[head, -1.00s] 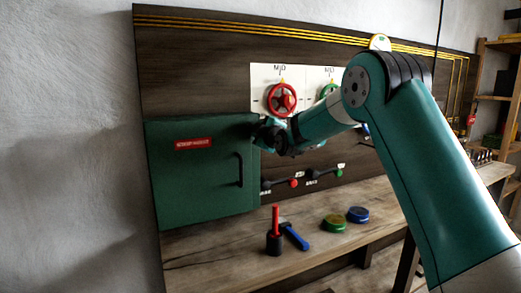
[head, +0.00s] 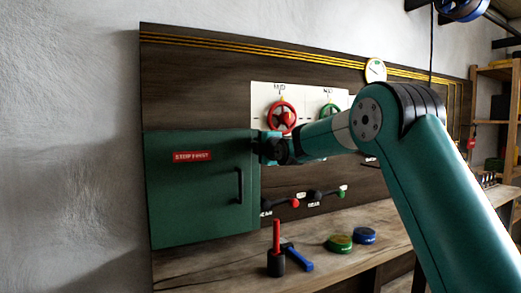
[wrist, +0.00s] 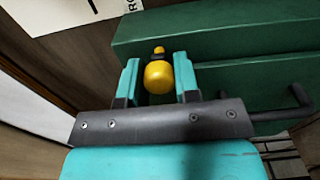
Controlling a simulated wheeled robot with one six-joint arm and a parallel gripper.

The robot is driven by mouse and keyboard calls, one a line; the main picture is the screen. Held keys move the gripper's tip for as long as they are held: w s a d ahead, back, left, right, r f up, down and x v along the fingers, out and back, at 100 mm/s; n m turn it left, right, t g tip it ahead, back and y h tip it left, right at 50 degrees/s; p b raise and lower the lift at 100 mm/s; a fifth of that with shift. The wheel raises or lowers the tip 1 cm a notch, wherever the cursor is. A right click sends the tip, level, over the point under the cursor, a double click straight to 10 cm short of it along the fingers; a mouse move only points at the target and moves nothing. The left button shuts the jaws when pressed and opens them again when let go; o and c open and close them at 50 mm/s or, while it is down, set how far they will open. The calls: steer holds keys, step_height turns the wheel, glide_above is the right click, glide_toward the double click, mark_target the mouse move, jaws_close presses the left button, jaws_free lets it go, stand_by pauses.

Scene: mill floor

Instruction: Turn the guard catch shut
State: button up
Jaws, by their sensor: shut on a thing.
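The guard is a green box-like door (head: 200,215) with a red label (head: 192,156) and a black bar handle (head: 240,186), flat against the dark panel in the head view. The guard catch is a yellow knob (wrist: 158,77) in the wrist view, beside the green guard (wrist: 225,35). My gripper (wrist: 158,80) has its two teal fingers closed on either side of the knob. In the head view my gripper (head: 262,147) is at the guard's upper right edge, and the catch is hidden there.
A red handwheel (head: 281,117) and a green handwheel (head: 329,112) are just above my forearm. The bench (head: 205,262) holds a red-handled tool (head: 276,240), a blue-handled tool (head: 300,260) and green (head: 340,243) and blue (head: 364,235) discs.

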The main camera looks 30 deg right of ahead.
stand_by(0.3)
steer(key=o, duration=0.9)
steer(key=s+b, duration=0.4)
steer(key=s, duration=1.3)
steer(key=shift+s, duration=0.25)
